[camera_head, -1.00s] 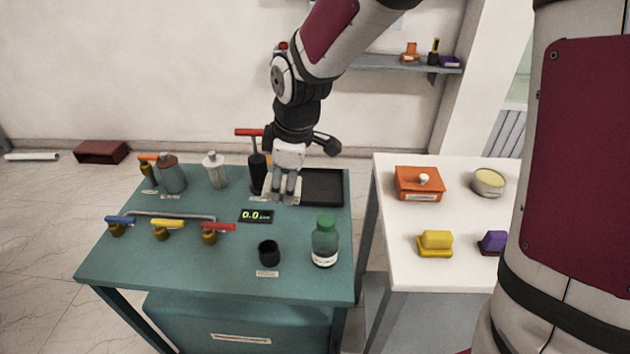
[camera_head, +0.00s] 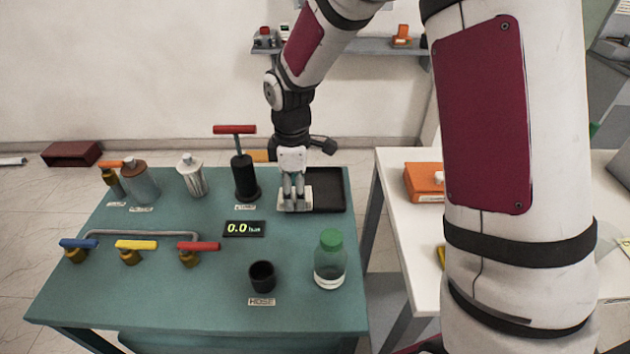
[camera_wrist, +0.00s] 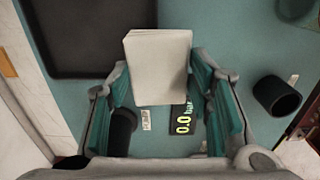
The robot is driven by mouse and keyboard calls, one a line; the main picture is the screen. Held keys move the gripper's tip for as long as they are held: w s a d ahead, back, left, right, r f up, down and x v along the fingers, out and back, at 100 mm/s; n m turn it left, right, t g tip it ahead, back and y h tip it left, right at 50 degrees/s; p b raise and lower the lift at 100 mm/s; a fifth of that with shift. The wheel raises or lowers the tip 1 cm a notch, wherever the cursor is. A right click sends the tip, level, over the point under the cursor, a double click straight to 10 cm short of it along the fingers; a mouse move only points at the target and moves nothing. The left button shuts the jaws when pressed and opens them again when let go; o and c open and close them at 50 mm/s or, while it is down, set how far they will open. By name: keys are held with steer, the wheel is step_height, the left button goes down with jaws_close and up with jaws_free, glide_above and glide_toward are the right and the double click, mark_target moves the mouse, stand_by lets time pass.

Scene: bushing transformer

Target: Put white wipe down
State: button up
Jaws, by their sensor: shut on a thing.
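The white wipe (camera_head: 294,203) is a flat pale block at the far right of the green table, just left of the black tray (camera_head: 329,192). My gripper (camera_head: 294,192) points down and is shut on it. In the wrist view the wipe (camera_wrist: 158,62) sits between the fingers of my gripper (camera_wrist: 158,82). There it overlaps the corner of the black tray (camera_wrist: 92,66) in the picture. I cannot tell whether the wipe touches the table or hangs slightly above it.
A black pump with a red handle (camera_head: 243,178) stands just left of my gripper. A display (camera_head: 244,229), a black cup (camera_head: 262,276), a green-capped bottle (camera_head: 330,260) and several coloured valves are nearer. A white table (camera_head: 392,215) stands right, partly hidden by my arm.

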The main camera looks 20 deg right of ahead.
glide_above(316, 191)
steer(key=shift+f, duration=2.15)
steer(key=o, duration=1)
